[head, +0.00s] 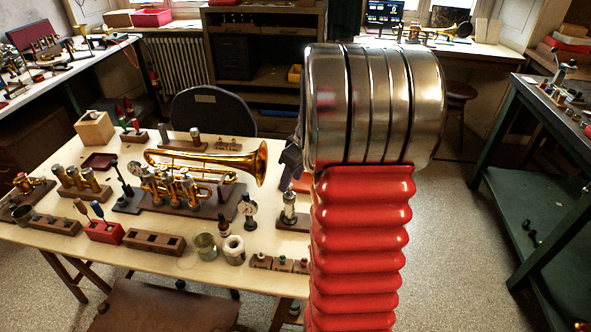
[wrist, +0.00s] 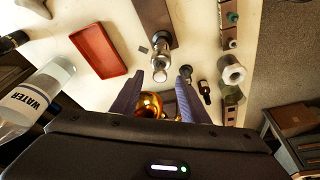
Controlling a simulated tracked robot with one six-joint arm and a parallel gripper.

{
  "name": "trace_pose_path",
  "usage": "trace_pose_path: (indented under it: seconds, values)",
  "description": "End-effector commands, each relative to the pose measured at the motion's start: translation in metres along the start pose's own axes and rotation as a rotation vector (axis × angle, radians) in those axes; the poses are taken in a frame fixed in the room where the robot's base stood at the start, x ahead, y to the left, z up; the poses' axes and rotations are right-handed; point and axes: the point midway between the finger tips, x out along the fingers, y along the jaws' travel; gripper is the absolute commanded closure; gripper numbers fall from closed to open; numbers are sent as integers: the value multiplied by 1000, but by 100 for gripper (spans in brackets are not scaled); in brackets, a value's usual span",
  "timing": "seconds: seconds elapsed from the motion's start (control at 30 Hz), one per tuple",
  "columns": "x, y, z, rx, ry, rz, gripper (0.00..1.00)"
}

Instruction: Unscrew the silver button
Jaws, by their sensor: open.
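A silver valve (head: 289,208) stands upright on a dark wooden block (head: 293,225) near the right edge of the table in the head view. In the wrist view the valve (wrist: 162,42) is ahead of the fingertips, its round silver end (wrist: 160,75) lying in line with the gap. I cannot clearly pick out a separate silver button on it. My gripper (wrist: 161,72) is open, with two purplish fingers apart and nothing held. In the head view my gripper (head: 291,158) is mostly hidden behind my red arm. A brass trumpet (head: 200,160) lies on a dark stand left of it.
Small wooden blocks with coloured tops (head: 281,263), a white roll (head: 234,250) and a glass jar (head: 205,246) stand near the table's front edge. The wrist view shows a red tray (wrist: 98,50) and a water bottle (wrist: 35,98) at left.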

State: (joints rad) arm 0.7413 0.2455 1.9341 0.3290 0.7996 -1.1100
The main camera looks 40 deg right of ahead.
Motion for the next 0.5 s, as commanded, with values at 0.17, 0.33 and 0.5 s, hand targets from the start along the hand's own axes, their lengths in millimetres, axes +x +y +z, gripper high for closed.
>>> trace_pose_path:
  seconds: [0.17, 0.33, 0.5]
  values:
    - [9, 0, 0, 0, 0, 1, 59]
    - [9, 0, 0, 1, 0, 1, 59]
    - [9, 0, 0, 1, 0, 1, 65]
